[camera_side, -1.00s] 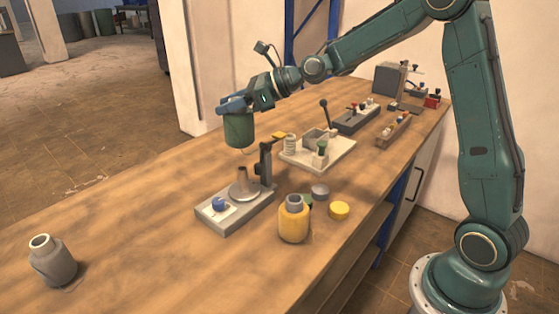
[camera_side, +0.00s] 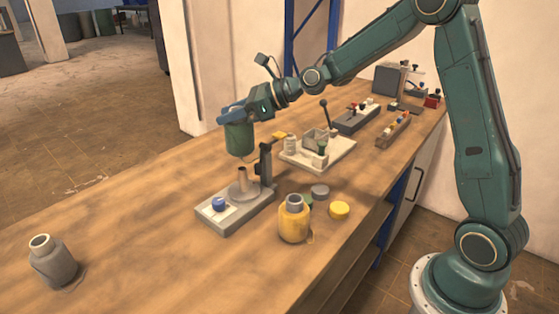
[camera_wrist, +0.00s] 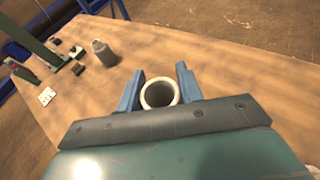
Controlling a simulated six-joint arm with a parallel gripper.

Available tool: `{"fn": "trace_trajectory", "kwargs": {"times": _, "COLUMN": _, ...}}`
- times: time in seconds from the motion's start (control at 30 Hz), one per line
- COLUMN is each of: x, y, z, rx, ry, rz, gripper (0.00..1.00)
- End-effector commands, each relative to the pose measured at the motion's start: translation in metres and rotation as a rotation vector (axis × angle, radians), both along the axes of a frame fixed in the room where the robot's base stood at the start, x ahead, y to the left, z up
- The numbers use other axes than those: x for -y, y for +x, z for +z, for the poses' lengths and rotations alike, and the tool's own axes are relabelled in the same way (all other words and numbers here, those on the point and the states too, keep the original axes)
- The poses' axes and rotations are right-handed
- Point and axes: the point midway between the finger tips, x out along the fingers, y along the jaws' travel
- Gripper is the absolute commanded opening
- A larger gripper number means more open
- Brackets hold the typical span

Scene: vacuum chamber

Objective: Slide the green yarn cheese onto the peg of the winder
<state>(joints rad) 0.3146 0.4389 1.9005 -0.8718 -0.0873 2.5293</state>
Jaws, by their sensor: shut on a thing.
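The green yarn cheese (camera_side: 239,140) hangs upright in my gripper (camera_side: 238,114), whose blue fingers are shut on its top end. In the wrist view the pale tube end (camera_wrist: 160,93) shows between the two fingers (camera_wrist: 159,88); the rest of the cheese is hidden there. The winder (camera_side: 222,218) is a grey base on the bench with a round plate and an upright brown peg (camera_side: 242,175). The cheese is above the peg in the side view, with a gap between them. I cannot tell whether they line up in depth.
A dark post (camera_side: 265,163) stands beside the peg. A blue knob (camera_side: 218,204) sits on the winder's front. A yellow cheese (camera_side: 293,222) stands to the right, and a grey one (camera_side: 52,262) at far left. A pale tray (camera_side: 330,157) lies behind.

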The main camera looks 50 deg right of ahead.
Motion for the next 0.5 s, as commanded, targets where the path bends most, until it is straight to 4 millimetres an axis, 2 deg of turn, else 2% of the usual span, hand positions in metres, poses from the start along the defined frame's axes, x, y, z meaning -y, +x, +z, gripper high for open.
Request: {"fn": "trace_trajectory", "kwargs": {"times": 0.5, "x": 0.000, "y": 0.000, "z": -0.030, "rx": 0.000, "ry": 0.001, "rz": 0.000, "gripper": 0.00}}
